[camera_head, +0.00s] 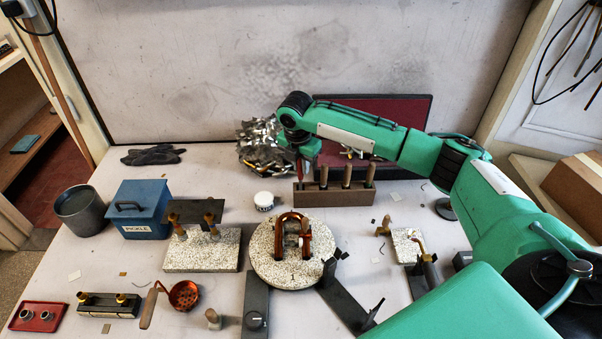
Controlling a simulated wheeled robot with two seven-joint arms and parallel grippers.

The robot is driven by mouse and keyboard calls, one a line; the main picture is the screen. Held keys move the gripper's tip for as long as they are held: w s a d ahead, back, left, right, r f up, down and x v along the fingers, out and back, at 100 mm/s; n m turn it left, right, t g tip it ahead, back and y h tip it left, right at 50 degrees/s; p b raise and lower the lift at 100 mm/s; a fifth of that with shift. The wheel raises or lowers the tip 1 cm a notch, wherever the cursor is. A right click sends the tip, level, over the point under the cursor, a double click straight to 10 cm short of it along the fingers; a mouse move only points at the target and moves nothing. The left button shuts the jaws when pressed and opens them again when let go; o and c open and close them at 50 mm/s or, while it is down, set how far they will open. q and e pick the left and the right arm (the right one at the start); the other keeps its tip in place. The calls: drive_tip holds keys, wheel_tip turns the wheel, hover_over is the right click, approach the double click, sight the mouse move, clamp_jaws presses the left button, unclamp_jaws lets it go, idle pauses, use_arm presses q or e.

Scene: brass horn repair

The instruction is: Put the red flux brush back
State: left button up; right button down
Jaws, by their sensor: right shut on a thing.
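My right gripper (302,152) is above the left end of a brown rack (334,198) at the back middle of the bench. It is shut on the slim red flux brush (299,171), which hangs down roughly upright. The brush's lower end meets the rack's left end in the picture; I cannot tell whether it is inside a hole or just above or behind it. Several other handles (346,176) stand upright in the rack to its right. The gripper's jaws are small and partly hidden by the wrist. My left gripper is not in view.
Crumpled metallic scrap (258,148) lies left of the gripper, with a dark red panel (400,113) behind my arm. A white jar (264,200), a round speckled block (268,268) and a blue box (140,210) stand nearby. My right arm covers the bench's right side.

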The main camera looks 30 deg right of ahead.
sight(301, 176)
drive_tip(key=shift+f+p, duration=0.4)
drive_tip(key=shift+f, duration=1.8)
drive_tip(key=c, duration=1.4)
unclamp_jaws()
drive_tip(key=shift+f, duration=0.1)
drive_tip(key=shift+o, duration=0.2)
wheel_tip(301, 176, up, 12)
drive_tip(key=a+b, duration=0.1)
drive_tip(key=b, duration=0.1)
drive_tip(key=shift+s+a, duration=0.15)
drive_tip(key=shift+s, duration=0.25)
